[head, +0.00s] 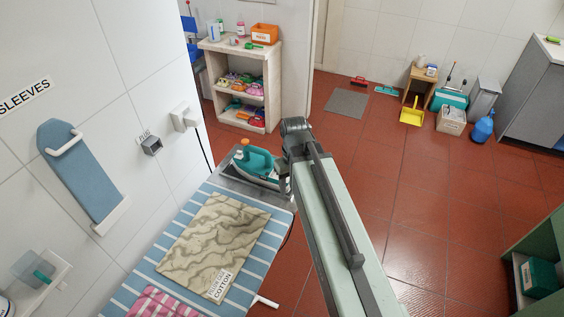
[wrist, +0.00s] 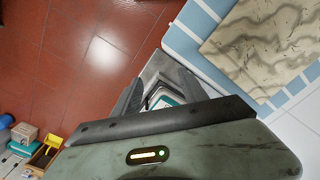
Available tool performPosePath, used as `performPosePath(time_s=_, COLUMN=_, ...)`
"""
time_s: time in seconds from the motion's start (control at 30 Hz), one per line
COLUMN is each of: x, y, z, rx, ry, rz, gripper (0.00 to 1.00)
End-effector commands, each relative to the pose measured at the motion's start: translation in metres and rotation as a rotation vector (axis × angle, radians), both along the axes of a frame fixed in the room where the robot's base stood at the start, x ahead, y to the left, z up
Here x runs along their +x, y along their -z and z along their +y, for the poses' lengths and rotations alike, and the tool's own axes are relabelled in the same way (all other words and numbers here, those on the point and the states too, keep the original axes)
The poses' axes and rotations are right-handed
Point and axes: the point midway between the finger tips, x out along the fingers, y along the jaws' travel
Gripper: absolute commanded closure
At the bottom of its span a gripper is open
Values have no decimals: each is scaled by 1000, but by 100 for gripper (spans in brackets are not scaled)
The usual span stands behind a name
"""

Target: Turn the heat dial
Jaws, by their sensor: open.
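A teal and white iron (head: 257,164) stands on a grey metal rest at the far end of the ironing board (head: 190,193). A small orange part (head: 244,142) shows at the iron's top; I cannot tell whether it is the heat dial. My gripper (wrist: 158,76) is open and empty in the wrist view, its dark fingers apart. Part of the teal and white iron (wrist: 165,101) shows between and beyond the fingers. In the head view my arm hides much of the gripper and the iron's right side.
A patterned cloth (head: 212,243) with a cotton label lies on the striped board. A wall socket (head: 184,118) with a black cord is left of the iron. A wooden shelf (head: 241,88) stands behind. Red floor to the right is mostly clear.

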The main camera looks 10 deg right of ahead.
Motion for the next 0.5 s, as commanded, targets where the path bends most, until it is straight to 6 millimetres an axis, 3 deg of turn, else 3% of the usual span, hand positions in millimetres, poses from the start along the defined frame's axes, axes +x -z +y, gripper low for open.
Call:
performPosePath(time_s=0.03, x=27, y=-18, z=0, rx=0, ry=-122, rz=0, gripper=49)
performPosePath(time_s=0.1, x=56, y=-31, z=0, rx=0, ry=-342, rz=0, gripper=49)
performPosePath(time_s=0.23, x=99, y=-49, z=1, rx=0, ry=-711, rz=1, gripper=49)
performPosePath(time_s=0.37, x=121, y=-56, z=1, rx=0, ry=-934, rz=1, gripper=49)
performPosePath(time_s=0.5, x=124, y=-55, z=2, rx=0, ry=-1000, rz=1, gripper=49)
